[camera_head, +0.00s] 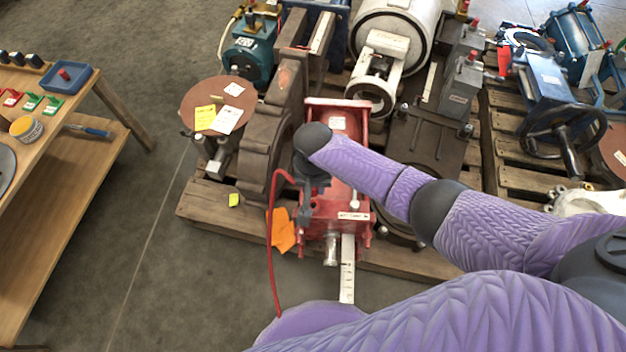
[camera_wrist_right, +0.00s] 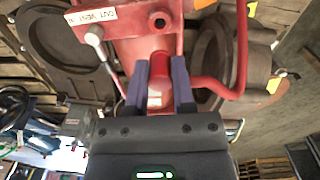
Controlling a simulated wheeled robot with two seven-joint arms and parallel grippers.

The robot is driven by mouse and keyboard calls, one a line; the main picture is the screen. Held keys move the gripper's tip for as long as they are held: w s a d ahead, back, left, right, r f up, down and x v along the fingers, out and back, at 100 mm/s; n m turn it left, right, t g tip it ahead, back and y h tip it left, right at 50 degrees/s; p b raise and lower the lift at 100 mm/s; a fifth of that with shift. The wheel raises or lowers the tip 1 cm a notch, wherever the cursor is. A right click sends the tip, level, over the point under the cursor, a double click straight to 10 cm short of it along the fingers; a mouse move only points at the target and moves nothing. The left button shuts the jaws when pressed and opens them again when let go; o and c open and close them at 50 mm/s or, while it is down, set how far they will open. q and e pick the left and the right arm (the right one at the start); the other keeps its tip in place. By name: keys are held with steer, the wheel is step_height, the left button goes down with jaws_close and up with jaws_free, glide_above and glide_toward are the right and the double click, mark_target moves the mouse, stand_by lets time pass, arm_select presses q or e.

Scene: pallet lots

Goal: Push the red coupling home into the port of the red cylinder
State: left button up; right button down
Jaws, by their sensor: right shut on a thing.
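The red cylinder (camera_head: 345,205) lies on a wooden pallet in the middle of the head view; its red body also fills the top of the right wrist view (camera_wrist_right: 125,20). My right gripper (camera_head: 303,217) is over its left side, partly hidden by my own wrist. In the right wrist view, my right gripper (camera_wrist_right: 160,85) is shut on the red coupling (camera_wrist_right: 158,72), between its two fingers. The coupling's far end is close against the red body; I cannot tell how far it is in, and the port is hidden behind it. My left gripper is not in view.
A red hose (camera_head: 269,230) loops down left of the cylinder. An orange tag (camera_head: 283,231) hangs beside it. A dark flanged casting (camera_head: 262,150) stands close on the left. A wooden workbench (camera_head: 85,110) is at far left, with clear floor between.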

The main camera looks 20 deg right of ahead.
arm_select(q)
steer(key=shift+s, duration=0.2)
arm_select(e)
steer(key=shift+f+b, duration=0.5)
steer(key=shift+f, duration=0.05)
step_height(320, 180, down, 4)
steer(key=b, duration=0.3)
steer(key=shift+f+b, duration=0.1)
steer(key=shift+b, duration=0.3)
steer(key=shift+f+b, duration=0.35)
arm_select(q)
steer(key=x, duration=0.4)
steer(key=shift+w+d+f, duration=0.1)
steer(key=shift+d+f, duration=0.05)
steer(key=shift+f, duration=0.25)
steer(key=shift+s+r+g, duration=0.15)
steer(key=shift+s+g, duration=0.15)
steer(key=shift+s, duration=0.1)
arm_select(e)
steer(key=shift+r, duration=0.1)
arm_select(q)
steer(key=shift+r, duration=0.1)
arm_select(e)
steer(key=shift+r+p, duration=0.1)
steer(key=shift+p, duration=0.25)
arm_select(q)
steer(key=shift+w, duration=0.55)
